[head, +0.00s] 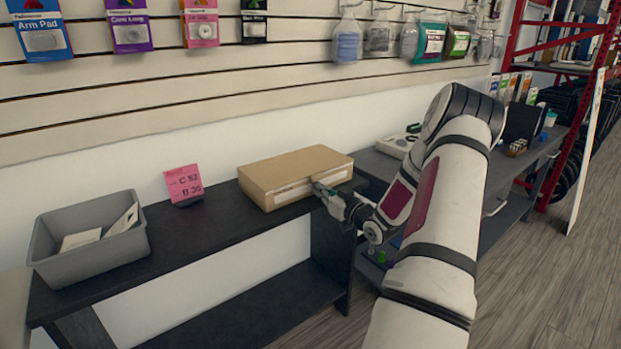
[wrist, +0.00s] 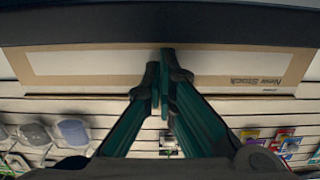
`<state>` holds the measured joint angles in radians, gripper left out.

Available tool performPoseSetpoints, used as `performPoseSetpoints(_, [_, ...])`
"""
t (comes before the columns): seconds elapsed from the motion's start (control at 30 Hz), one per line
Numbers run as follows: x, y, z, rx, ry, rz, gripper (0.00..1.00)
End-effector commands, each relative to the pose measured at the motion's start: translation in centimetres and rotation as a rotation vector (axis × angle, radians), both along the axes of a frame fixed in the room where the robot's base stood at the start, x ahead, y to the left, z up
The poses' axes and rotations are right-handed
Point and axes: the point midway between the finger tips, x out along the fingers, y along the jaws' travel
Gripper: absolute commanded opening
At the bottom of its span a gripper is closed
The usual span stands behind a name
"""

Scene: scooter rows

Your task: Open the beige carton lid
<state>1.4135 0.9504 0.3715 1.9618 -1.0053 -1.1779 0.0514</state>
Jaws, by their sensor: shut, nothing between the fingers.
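The beige carton (head: 290,174) sits on the right part of a dark shelf top, and its lid looks closed. A white label runs along its front face. In the wrist view the carton (wrist: 110,88) fills the upper part, with its label reading "New Stock" upside down. My gripper (head: 318,187) is at the carton's front face, near its right end. In the wrist view the fingers of my gripper (wrist: 164,52) are together and empty, their tips over the labelled face. I cannot tell whether the tips touch the carton.
A grey bin (head: 90,245) with white boxes stands at the shelf's left end. A pink price card (head: 184,183) stands between bin and carton. The dark shelf (head: 215,228) has bare room before the card. A second table (head: 480,178) stands to the right.

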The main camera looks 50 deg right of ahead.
Motion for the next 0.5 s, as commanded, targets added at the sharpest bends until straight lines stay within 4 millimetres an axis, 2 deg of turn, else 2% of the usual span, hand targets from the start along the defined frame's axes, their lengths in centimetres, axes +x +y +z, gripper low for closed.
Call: performPoseSetpoints(0.5, [0.01, 0.01, 1.13, 0.0, 0.0, 0.0, 0.0])
